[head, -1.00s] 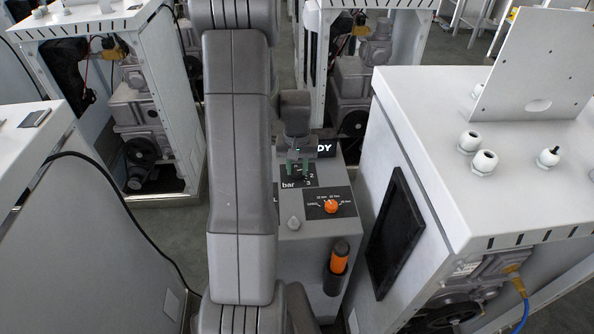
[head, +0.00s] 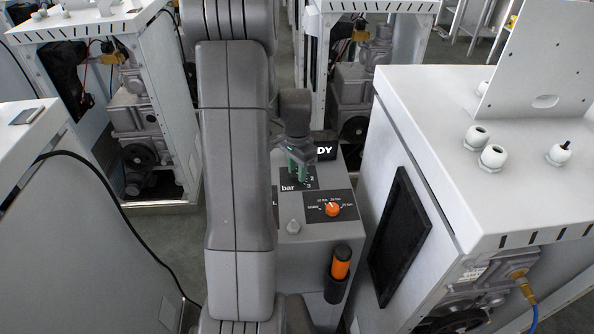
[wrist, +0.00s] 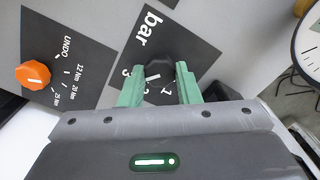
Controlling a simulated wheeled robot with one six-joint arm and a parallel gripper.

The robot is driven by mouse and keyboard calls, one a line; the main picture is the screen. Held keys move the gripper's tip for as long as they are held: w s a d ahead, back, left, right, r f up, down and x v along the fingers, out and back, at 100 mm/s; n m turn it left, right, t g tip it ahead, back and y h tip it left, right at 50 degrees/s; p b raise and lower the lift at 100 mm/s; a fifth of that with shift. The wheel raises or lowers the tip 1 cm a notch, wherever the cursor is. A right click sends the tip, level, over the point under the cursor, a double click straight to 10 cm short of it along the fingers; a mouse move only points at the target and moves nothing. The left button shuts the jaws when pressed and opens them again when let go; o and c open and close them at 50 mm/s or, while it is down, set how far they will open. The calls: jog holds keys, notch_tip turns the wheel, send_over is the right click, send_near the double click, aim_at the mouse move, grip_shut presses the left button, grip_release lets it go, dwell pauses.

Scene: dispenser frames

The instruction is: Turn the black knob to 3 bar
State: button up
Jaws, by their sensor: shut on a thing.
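The black knob (wrist: 154,68) sits on the dark scale plate (wrist: 176,40) marked "bar", with the numbers 1, 2 and 3 around it. My gripper (wrist: 160,73) has its green fingers on both sides of the knob, shut on it. A short white mark shows on the knob, but I cannot tell for sure which number it points to. In the head view my gripper (head: 301,170) stands over the "bar" plate (head: 292,188) and hides the knob.
An orange knob (head: 332,209) with its own scale sits just in front on the same grey panel. Beside it is a small grey button (head: 293,227). An orange-and-black handle (head: 339,270) stands at the panel's front. A white cabinet (head: 480,180) is close on the right.

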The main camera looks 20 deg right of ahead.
aim_at(297, 173)
jog(key=shift+m, duration=0.7)
jog(key=o, duration=1)
notch_tip(297, 173, up, 14)
jog(key=shift+f+b, duration=0.1)
jog(key=shift+b, duration=0.2)
notch_tip(297, 173, down, 14)
jog(key=shift+r, duration=0.1)
dwell(0.3)
jog(key=shift+r, duration=0.1)
